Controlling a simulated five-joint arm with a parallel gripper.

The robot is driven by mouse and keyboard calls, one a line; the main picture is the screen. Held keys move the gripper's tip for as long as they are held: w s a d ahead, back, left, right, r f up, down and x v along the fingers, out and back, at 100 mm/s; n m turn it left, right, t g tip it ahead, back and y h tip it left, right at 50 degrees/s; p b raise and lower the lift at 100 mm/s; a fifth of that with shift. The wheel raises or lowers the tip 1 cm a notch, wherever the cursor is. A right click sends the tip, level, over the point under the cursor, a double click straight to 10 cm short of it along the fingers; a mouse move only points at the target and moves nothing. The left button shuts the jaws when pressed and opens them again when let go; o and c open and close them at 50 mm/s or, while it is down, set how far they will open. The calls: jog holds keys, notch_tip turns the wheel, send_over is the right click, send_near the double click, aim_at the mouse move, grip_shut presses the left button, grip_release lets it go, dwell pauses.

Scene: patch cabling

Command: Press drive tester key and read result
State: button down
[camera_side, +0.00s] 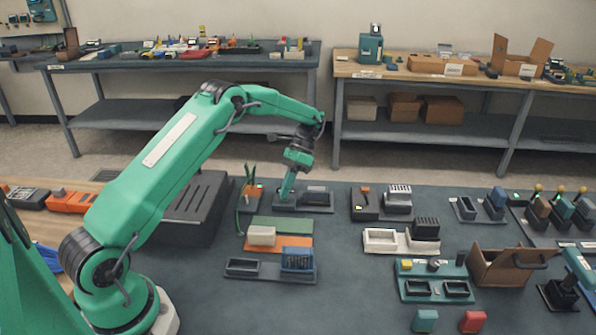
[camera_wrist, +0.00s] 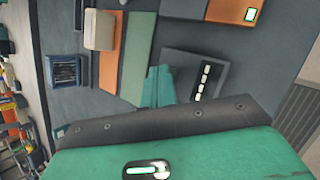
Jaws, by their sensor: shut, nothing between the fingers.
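My gripper (camera_side: 285,194) is shut and empty, pointing down at the left end of a dark grey device (camera_side: 318,198). In the wrist view my gripper (camera_wrist: 159,74) overlaps the near-left part of this device (camera_wrist: 192,59), which carries a row of several lit white segments (camera_wrist: 205,78). I take this device to be the drive tester, but no label is readable. Its key is not visible, and the fingers may hide it. I cannot tell whether the fingertips touch it.
An orange unit (camera_side: 252,194) with a green cable stands just left; its small green-lit screen (camera_wrist: 251,14) shows in the wrist view. Green and orange strips and a beige block (camera_side: 261,236) lie in front. An open brown box (camera_side: 510,268) is at right. The mat's front middle is clear.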

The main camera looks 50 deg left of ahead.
jog(key=shift+f, duration=0.15)
dwell(0.5)
jog(key=shift+r, duration=0.9)
jog(key=shift+r, duration=0.1)
jog(key=shift+r, duration=2.4)
